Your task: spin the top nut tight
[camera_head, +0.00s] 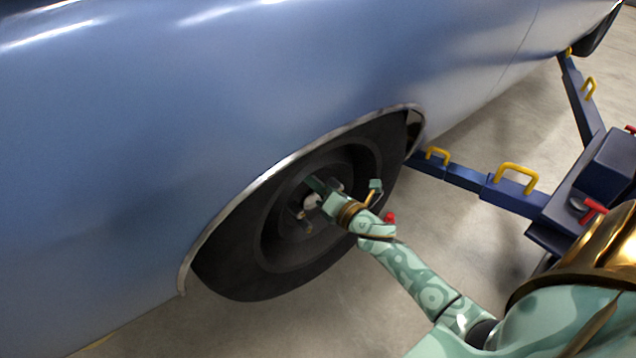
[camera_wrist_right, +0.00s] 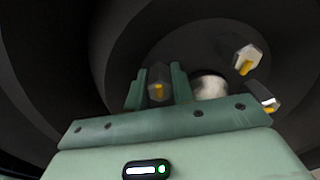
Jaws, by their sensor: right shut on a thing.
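The wheel (camera_head: 230,260) sits in the arch of the blue car, with its dark rim and silver hub facing me. My right gripper (camera_head: 315,186) is at the upper part of the hub. In the right wrist view, its two green fingers (camera_wrist_right: 157,88) are shut on a grey hex nut (camera_wrist_right: 157,78) with a yellow middle. This looks like the top nut. Two other nuts, a pale one (camera_wrist_right: 247,59) and one at the right edge of the hub area (camera_wrist_right: 268,98), show to the right. My left gripper is not in view.
The silver hub centre (camera_wrist_right: 209,86) is close beside the right finger. The blue car body (camera_head: 250,100) overhangs the wheel. A blue lift arm (camera_head: 465,178) with yellow handles runs to the right of the wheel. Bare floor (camera_head: 330,315) lies in front.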

